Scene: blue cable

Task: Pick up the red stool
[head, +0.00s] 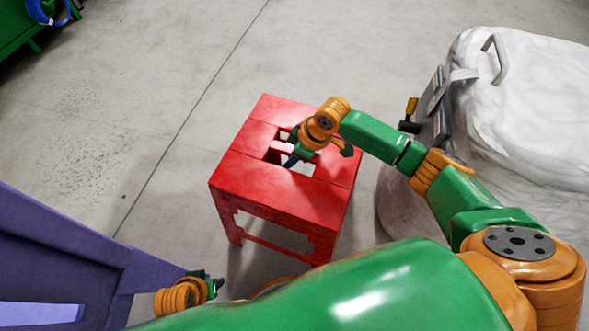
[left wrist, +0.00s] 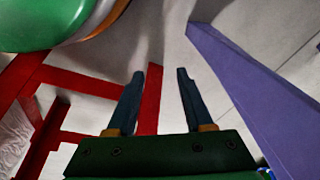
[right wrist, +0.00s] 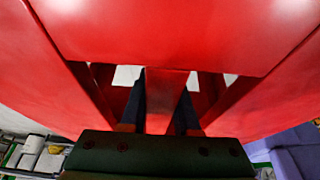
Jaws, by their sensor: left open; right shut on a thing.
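The red stool (head: 255,180) stands upright on the floor in the middle of the head view, with a handle opening in its seat. My right gripper (head: 294,160) reaches down at that opening. In the right wrist view its fingers (right wrist: 165,108) are shut on the central bar (right wrist: 166,88) of the red seat (right wrist: 170,35), one on each side; the fingertips are partly hidden. My left gripper (head: 215,284) is low at the lower left of the head view, apart from the stool. In the left wrist view it is open and empty (left wrist: 160,78), with red stool legs (left wrist: 80,80) behind and to its left.
A purple structure (head: 60,250) stands at the lower left, close to my left gripper; it also shows in the left wrist view (left wrist: 240,80). A large whitish container (head: 530,110) with a metal handle is at the right. A blue cable (head: 48,10) lies on a green surface at top left. Grey floor (head: 150,90) is clear behind.

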